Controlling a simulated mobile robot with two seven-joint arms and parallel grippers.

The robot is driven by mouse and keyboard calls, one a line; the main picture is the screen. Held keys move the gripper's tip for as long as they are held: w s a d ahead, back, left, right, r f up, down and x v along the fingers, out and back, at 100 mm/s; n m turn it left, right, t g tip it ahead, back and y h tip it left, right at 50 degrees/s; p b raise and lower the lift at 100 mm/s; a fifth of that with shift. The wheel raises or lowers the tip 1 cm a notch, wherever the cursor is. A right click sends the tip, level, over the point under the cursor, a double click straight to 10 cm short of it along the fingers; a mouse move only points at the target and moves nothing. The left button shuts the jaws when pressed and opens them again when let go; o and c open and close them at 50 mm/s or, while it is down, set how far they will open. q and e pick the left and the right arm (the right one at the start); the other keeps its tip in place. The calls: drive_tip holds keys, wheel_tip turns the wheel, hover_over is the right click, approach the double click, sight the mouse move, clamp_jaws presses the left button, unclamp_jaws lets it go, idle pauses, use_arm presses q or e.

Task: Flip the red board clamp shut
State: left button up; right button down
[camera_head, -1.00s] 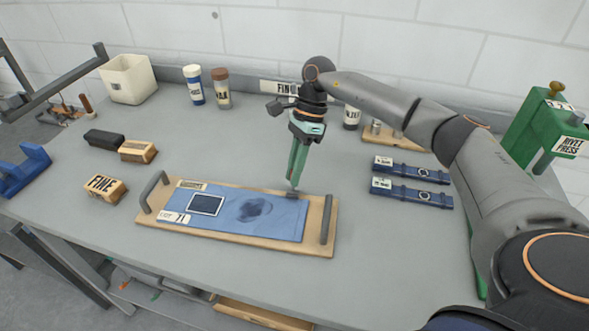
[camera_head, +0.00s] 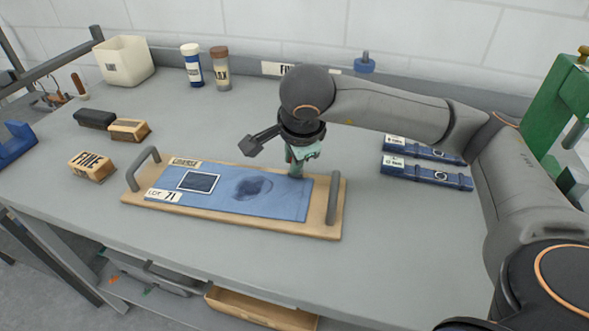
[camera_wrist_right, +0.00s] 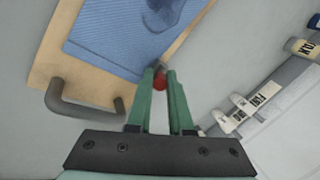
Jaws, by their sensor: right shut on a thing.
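A wooden board (camera_head: 325,208) with a grey handle at each end lies on the bench and bears a blue cloth (camera_head: 222,183) with a dark stain. The board's bare wood also shows in the wrist view (camera_wrist_right: 52,52). My right gripper (camera_head: 295,174) points down at the board's back right edge. In the wrist view its green fingers (camera_wrist_right: 161,74) are shut on the red clamp (camera_wrist_right: 160,82), whose small red part shows between them by the cloth's edge. The rest of the clamp is hidden by the fingers, so its angle cannot be told. My left gripper is out of view.
A green rivet press (camera_head: 560,100) stands at right. The bench in front is clear.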

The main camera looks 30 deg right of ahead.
drive_tip(key=shift+s+a+f+t+h+b, duration=0.25)
drive_tip(key=shift+f+t+h+b, duration=0.35)
drive_tip(key=shift+b, duration=0.65)
drive_tip(key=shift+r, duration=0.25)
use_arm(q)
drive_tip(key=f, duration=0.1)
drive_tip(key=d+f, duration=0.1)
drive_tip(key=b, duration=0.1)
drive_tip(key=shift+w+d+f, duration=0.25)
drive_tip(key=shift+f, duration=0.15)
use_arm(e)
drive_tip(key=shift+t, duration=0.3)
drive_tip(key=c, duration=0.8)
unclamp_jaws()
drive_tip(key=shift+a, duration=0.1)
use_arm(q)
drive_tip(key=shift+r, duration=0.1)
use_arm(e)
drive_tip(key=shift+s+r, duration=0.1)
drive_tip(key=shift+r, duration=0.05)
